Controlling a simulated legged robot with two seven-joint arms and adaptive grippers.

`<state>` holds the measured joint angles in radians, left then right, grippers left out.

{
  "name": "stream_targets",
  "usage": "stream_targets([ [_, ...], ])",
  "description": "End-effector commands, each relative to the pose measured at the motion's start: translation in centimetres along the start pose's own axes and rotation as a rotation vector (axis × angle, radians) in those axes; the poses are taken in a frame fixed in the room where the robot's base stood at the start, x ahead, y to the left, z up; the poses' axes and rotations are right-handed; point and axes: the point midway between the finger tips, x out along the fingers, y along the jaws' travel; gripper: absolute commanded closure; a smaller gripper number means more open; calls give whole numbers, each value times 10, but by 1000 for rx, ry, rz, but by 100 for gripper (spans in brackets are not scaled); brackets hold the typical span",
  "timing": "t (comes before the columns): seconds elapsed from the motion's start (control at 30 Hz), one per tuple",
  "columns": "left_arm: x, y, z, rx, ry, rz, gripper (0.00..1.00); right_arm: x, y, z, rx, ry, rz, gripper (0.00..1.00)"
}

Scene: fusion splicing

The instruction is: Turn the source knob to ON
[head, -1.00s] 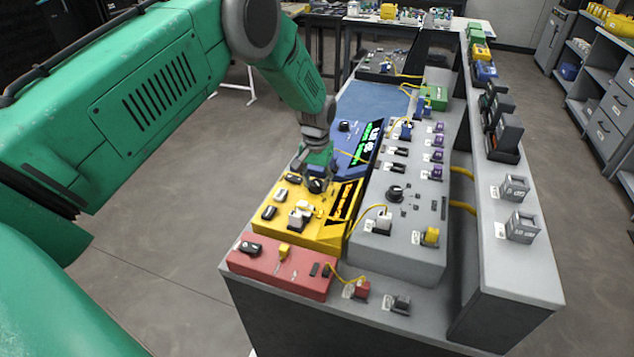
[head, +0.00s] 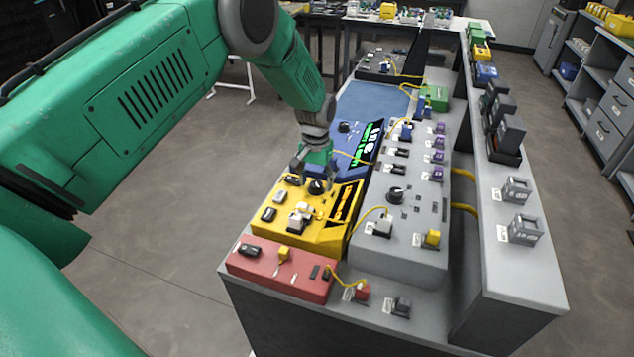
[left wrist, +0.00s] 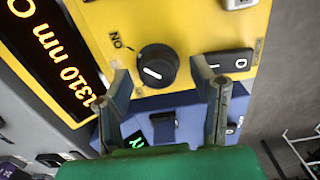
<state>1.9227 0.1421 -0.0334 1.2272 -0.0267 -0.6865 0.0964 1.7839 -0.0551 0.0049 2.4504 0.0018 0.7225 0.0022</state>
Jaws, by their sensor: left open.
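The source knob (left wrist: 158,66) is round and black with a white mark, on the yellow source box (left wrist: 185,25) in the left wrist view. An ON label is printed up and left of it; I cannot tell whether the mark lines up with it. The knob (head: 317,187) also shows in the head view, near the box's far end. My left gripper (left wrist: 165,88) is open and empty, its fingertips apart on either side of the knob's near edge. In the head view the left gripper (head: 313,172) is just beyond and above the knob. My right gripper is out of view.
The yellow box's display (left wrist: 45,60) is lit and reads 1310 nm. A black rocker switch (left wrist: 229,62) sits beside the knob. A blue box (head: 358,147) with a lit screen adjoins, a red box (head: 280,272) stands nearer, and a grey box (head: 400,255) with yellow cables is right.

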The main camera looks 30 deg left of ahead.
Motion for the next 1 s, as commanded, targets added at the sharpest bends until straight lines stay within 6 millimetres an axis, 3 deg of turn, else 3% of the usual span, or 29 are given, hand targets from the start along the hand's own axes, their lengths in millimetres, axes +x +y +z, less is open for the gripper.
stream_targets([
  [0.5, -96, 0, -5, 1, 1, 1, 49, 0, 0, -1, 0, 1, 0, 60],
  [0.7, -109, 0, -5, 1, -2, 0, 49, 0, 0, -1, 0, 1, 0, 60],
  [1.0, -110, 0, -5, 1, -2, 0, 49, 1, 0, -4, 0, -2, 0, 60],
])
